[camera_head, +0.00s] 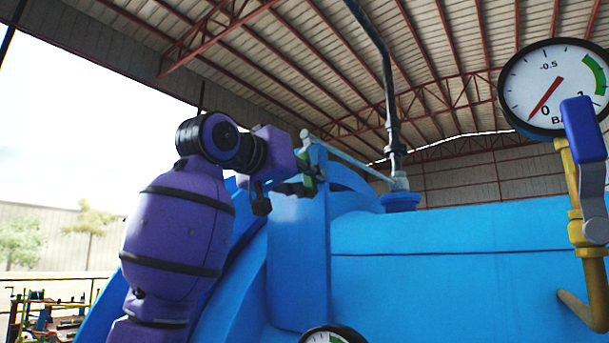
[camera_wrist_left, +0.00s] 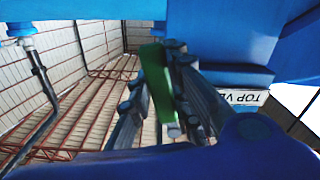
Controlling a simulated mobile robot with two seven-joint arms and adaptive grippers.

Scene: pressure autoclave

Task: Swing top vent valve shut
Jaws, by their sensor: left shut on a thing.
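The top vent valve's green lever (camera_head: 309,186) is at the upper left end of the blue autoclave, small in the head view. In the left wrist view the green lever (camera_wrist_left: 157,82) stands nearly upright in the picture, between the dark fingers of my left gripper (camera_wrist_left: 160,72). My left gripper (camera_head: 303,186) is shut on it, with the purple arm reaching in from the left. The valve body is mostly hidden. My right gripper is out of view.
The blue autoclave shell (camera_head: 450,254) fills the lower right. A grey vertical pipe (camera_head: 388,95) rises from its top. At right are a pressure gauge (camera_head: 556,85) and a blue-handled valve (camera_head: 583,130) on yellow piping. Open air lies above the shell.

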